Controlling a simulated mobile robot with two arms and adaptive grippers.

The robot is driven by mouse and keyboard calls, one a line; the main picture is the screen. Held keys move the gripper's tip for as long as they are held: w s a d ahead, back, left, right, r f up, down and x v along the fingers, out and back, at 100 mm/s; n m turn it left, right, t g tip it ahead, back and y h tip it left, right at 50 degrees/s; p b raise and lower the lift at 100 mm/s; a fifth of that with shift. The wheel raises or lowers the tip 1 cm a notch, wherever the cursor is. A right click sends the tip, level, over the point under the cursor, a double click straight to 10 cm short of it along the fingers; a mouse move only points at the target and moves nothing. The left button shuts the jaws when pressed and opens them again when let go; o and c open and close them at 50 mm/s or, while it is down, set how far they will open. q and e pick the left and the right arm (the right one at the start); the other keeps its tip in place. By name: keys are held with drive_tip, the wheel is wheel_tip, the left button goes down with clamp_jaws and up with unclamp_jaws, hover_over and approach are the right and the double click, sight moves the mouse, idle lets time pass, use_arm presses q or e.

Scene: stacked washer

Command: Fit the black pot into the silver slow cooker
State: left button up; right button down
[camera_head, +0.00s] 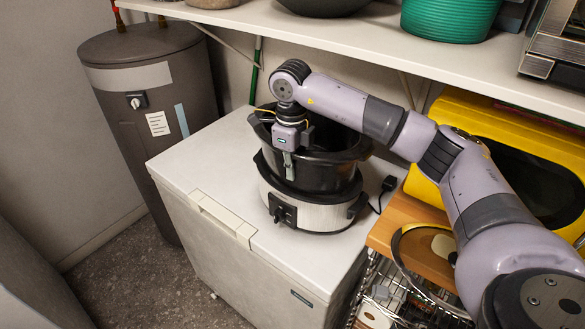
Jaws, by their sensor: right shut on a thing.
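The black pot (322,172) is at the silver slow cooker (318,215), which stands on the white chest freezer. The pot's lower part is at the cooker's top opening and its rim stands well above the cooker. I cannot tell whether its bottom rests inside. My right gripper (289,166) comes down from above and is shut on the pot's near left rim. The wrist and forearm cover part of the pot's rim and inside. The cooker's black control knob (282,214) faces the front. My left gripper is out of view.
The chest freezer (210,170) has free top surface left of the cooker. A white shelf (400,50) overhangs the back, with a green basket (450,15) on it. A yellow microwave-like box (470,115) and a wooden board (400,218) are at right. A grey tank (150,110) stands left.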

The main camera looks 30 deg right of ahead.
sight(292, 187)
drive_tip(key=shift+w, duration=0.1)
idle(0.3)
drive_tip(key=shift+f+b, duration=0.95)
drive_tip(key=shift+f, duration=0.2)
drive_tip(key=shift+f, duration=0.1)
idle(0.5)
drive_tip(key=shift+f+b, duration=0.55)
drive_tip(key=shift+f, duration=0.05)
drive_tip(key=shift+r, duration=0.1)
drive_tip(key=shift+r, duration=0.1)
drive_tip(key=shift+r+p, duration=2)
drive_tip(key=shift+r, duration=1)
drive_tip(key=shift+f, duration=0.15)
